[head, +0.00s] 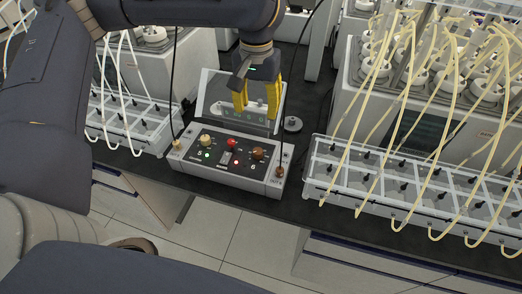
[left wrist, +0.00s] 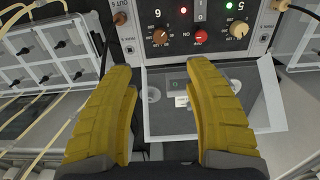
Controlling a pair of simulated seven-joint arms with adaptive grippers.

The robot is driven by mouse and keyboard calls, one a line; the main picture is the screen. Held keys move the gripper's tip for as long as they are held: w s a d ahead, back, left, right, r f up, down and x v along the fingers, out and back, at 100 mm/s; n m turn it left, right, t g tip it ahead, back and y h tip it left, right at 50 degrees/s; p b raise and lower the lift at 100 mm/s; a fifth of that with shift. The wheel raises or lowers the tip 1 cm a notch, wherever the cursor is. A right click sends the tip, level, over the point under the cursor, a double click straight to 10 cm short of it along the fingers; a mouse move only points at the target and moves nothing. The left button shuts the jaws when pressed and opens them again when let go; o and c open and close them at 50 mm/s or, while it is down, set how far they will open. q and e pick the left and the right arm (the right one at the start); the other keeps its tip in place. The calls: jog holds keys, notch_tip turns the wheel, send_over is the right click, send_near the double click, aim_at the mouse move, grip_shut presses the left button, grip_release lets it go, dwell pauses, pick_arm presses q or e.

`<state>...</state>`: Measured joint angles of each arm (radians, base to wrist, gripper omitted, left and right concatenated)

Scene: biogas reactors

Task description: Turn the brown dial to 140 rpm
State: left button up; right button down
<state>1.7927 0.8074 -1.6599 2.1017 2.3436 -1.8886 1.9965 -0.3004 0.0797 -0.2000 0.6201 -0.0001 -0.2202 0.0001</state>
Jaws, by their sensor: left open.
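The brown dial (head: 257,153) is on the right of the sloped control box face (head: 195,167) in the head view. In the left wrist view the brown dial (left wrist: 160,37) shows at the top, just beyond the fingertips and between their lines. Its pointer setting is too small to read. My left gripper (head: 256,114) has yellow fingers and hangs behind and above the dial, in front of the clear raised panel. My right gripper is not in view.
A clear panel (left wrist: 270,92) stands behind the dials. Tubed reactor racks (head: 420,190) crowd the right, with another rack (head: 130,120) at left. Cables run beside the box.

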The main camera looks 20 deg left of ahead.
aim_at(258, 150)
pick_arm(q)
notch_tip(258, 150, down, 17)
jog(key=shift+f, duration=0.1)
dwell(0.8)
grip_shut()
dwell(0.5)
